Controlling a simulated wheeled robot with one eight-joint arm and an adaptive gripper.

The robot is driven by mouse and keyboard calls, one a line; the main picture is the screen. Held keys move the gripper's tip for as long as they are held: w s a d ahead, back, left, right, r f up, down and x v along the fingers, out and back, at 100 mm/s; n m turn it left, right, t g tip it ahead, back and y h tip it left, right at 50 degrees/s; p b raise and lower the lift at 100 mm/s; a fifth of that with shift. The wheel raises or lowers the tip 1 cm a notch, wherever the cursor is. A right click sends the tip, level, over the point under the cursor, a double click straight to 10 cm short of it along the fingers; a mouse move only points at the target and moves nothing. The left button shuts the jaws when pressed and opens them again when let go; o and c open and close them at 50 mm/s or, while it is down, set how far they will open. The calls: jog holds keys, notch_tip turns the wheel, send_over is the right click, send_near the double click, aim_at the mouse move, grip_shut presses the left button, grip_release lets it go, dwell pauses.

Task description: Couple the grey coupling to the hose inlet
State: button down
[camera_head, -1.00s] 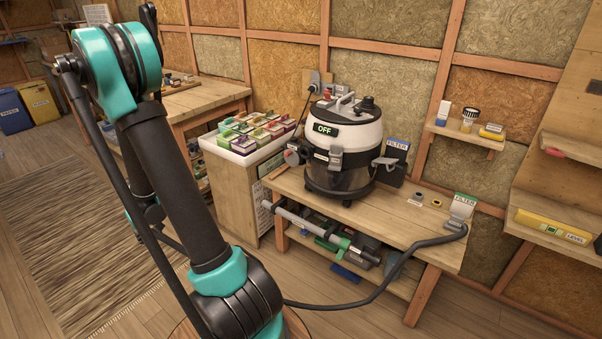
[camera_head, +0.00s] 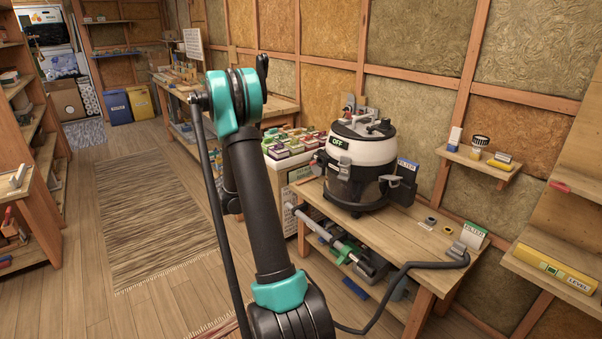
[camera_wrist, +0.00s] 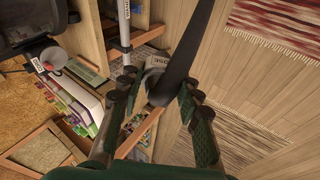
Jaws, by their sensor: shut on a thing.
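The vacuum (camera_head: 362,150), black and white with an "OFF" display, stands on the wooden bench. A short round grey inlet (camera_head: 318,164) sticks out of its left side; it also shows at the left of the wrist view (camera_wrist: 54,58). My gripper (camera_wrist: 157,88) is closed around the dark hose end; a grey labelled piece there, which looks like the grey coupling (camera_wrist: 156,62), is partly hidden by the hose (camera_wrist: 190,50). The coupling is apart from the inlet. In the head view my arm hides the gripper, and the hose (camera_head: 388,300) runs from the bench's right end toward my arm.
A grey block (camera_head: 458,251) sits on the hose at the bench's (camera_head: 400,230) right end. A crate of coloured boxes (camera_head: 282,165) stands left of the vacuum. Open floor and a rug (camera_head: 160,215) lie left.

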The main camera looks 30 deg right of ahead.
jog(key=w+d+r+n+t+h, duration=0.1)
jog(key=d+r+h, duration=0.2)
jog(key=d, duration=0.5)
jog(key=w+d+r+n+t+h, duration=0.1)
jog(key=d+h, duration=0.3)
jog(key=d, duration=0.4)
jog(key=w+d+r+n+t+h, duration=0.1)
jog(key=w+d+r+n+h, duration=0.1)
jog(key=d, duration=0.6)
notch_tip(320, 180, up, 3)
jog(key=shift+w+d+f+t+h, duration=0.15)
jog(key=shift+w+t+h, duration=0.15)
jog(key=shift+w+h, duration=0.45)
jog(key=shift+s, duration=0.15)
jog(key=shift+w+d, duration=0.15)
jog(key=shift+d, duration=1.3)
jog(key=shift+w+d, duration=0.1)
jog(key=shift+d, duration=1.3)
jog(key=shift+w+d, duration=0.1)
jog(key=shift+d, duration=1.5)
jog(key=c, duration=1)
grip_release()
jog(key=shift+a, duration=0.1)
jog(key=v, duration=1.1)
jog(key=shift+a, duration=0.35)
